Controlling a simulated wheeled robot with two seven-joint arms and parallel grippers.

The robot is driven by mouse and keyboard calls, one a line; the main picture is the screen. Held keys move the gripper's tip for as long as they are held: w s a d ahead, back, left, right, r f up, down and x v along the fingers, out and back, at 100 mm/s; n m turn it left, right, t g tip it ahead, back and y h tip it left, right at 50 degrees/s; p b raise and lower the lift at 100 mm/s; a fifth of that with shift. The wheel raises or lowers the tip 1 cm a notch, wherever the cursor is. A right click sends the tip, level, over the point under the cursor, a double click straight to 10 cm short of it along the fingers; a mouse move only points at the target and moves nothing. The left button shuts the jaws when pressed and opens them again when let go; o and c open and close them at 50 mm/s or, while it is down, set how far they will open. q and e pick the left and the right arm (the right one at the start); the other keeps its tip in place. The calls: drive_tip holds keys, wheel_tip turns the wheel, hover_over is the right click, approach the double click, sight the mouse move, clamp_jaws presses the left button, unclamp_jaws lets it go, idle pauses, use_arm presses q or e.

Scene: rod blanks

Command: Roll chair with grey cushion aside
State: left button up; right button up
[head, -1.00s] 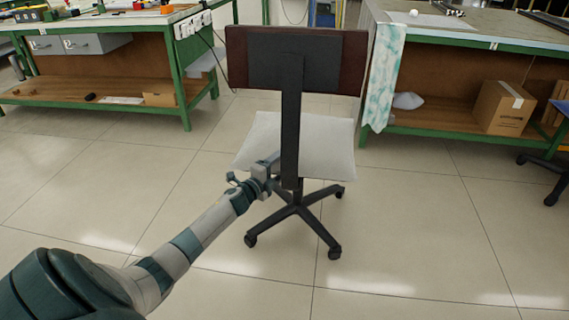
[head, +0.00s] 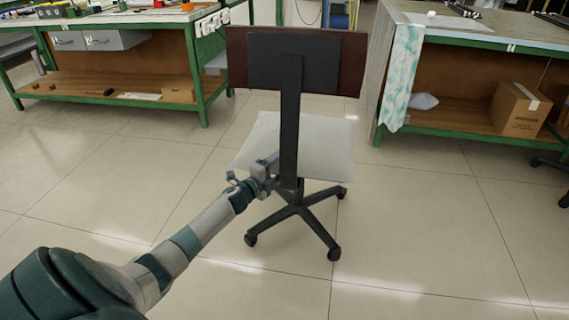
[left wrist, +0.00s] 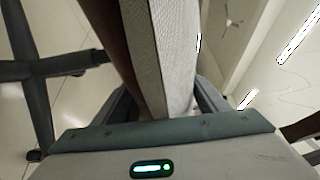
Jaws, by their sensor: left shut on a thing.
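The chair stands upright on its castors in the middle of the head view, its back toward me. It has a dark wooden backrest (head: 346,68) on a black upright, a light grey cushion (head: 328,145) on the seat, and a black star base (head: 297,207). My left gripper (head: 270,172) is at the cushion's near left edge, beside the upright. In the left wrist view, the fingers (left wrist: 165,105) are shut on the edge of the seat, with the grey cushion (left wrist: 178,50) between them. The exact contact is partly hidden. My right gripper is not in view.
A green workbench (head: 200,70) with drawers stands at the back left. Another green bench (head: 478,30) stands at the right, with a patterned cloth (head: 401,80) hanging down and a cardboard box (head: 519,110) on its shelf. The tiled floor around the chair is clear.

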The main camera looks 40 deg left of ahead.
use_arm(q)
drive_tip(key=shift+s+a+f, duration=0.1)
drive_tip(key=shift+s+a, duration=0.1)
drive_tip(key=shift+s, duration=0.1)
drive_tip(key=o, duration=2.2)
drive_tip(key=shift+c, duration=0.2)
